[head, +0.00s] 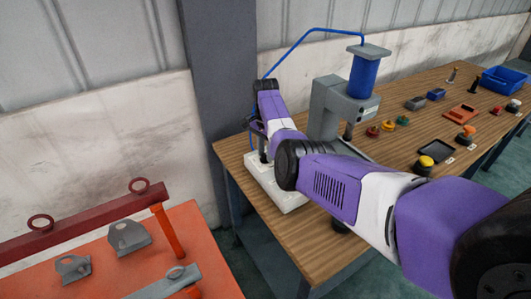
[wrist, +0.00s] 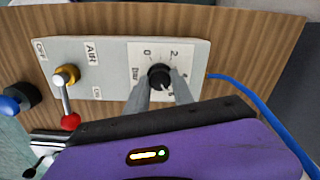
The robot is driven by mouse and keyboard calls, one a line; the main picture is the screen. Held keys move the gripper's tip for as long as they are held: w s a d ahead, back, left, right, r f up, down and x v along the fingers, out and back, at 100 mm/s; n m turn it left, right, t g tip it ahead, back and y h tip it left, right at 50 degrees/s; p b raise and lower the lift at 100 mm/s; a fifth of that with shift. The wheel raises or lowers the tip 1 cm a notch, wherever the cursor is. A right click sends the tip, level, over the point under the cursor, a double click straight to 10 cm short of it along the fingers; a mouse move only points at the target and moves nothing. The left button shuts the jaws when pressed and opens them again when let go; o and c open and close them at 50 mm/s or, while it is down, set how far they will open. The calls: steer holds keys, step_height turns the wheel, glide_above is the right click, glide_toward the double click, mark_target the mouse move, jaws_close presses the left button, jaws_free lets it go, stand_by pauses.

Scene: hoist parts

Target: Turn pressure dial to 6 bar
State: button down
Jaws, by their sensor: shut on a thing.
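The pressure dial (wrist: 159,76) is a black round knob on a pale panel (wrist: 112,60) in the wrist view. Its scale shows 0 and 2 above it, with further marks at the right partly hidden; "bar" is printed at its left. The tip of a light pointer mark shows low on the knob, toward the right. My gripper (wrist: 160,84) is shut on the dial, one grey finger on each side. In the head view my arm reaches over the white panel base (head: 280,190), and it hides the dial and the fingers.
Left of the dial is an air lever (wrist: 66,95) with a red tip, marked AIR and OFF. A blue hose (wrist: 262,105) runs off right. A grey press with a blue cylinder (head: 363,75) stands close beside my arm on the wooden table (head: 300,245). An orange table (head: 195,235) holds metal parts.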

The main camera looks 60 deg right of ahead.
mark_target(265, 155)
steer(key=c, duration=1.1)
jaws_free()
steer(key=shift+r, duration=0.1)
steer(key=shift+r+b, duration=0.55)
steer(key=shift+r, duration=3.35)
